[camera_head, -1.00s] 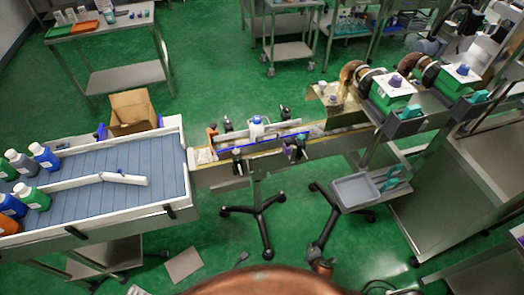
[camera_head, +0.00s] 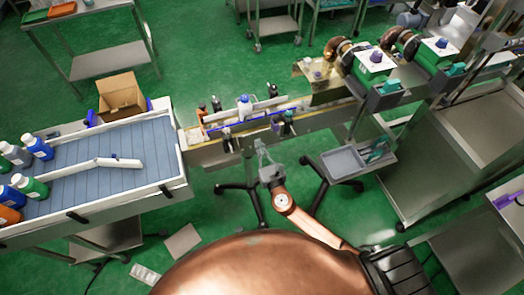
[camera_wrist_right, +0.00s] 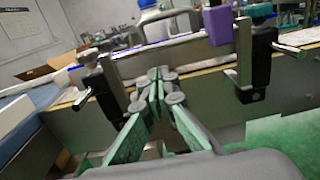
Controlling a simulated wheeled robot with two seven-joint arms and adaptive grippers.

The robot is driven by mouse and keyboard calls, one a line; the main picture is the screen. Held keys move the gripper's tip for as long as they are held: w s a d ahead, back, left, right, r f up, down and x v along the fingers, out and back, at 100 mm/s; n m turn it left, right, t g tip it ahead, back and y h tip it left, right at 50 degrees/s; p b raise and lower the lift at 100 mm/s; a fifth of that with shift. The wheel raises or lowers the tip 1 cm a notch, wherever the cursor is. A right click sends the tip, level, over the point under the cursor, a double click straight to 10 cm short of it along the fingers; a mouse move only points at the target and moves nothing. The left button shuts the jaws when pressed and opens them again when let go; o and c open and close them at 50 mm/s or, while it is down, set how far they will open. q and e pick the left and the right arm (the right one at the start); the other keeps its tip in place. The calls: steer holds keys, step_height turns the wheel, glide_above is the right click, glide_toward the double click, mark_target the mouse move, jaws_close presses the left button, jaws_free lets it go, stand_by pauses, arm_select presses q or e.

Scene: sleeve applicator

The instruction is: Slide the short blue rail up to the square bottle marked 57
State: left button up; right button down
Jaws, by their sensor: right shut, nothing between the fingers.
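The short blue rail (camera_head: 262,119) runs along the near side of the narrow conveyor, and part of its blue edge shows in the right wrist view (camera_wrist_right: 76,67). A white bottle with a blue cap (camera_head: 244,108) stands behind it; its marking is too small to read. The bottle's lower part also shows in the right wrist view (camera_wrist_right: 163,22). My right gripper (camera_head: 262,150) is just in front of the conveyor's near side, its fingertips (camera_wrist_right: 161,76) shut together with nothing between them. They look apart from the rail. My left gripper is out of view.
Black clamp posts with metal pins stand on the near side, one right (camera_wrist_right: 258,62) and one left (camera_wrist_right: 100,92) of my fingers. A purple block (camera_wrist_right: 218,25) is beside the right post. A wide conveyor (camera_head: 90,165) with bottles lies left; a grey tray (camera_head: 342,161) lies right.

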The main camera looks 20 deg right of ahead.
mark_target(250, 124)
steer(key=w, duration=0.8)
steer(key=shift+w+a, duration=0.15)
steer(key=shift+w, duration=0.1)
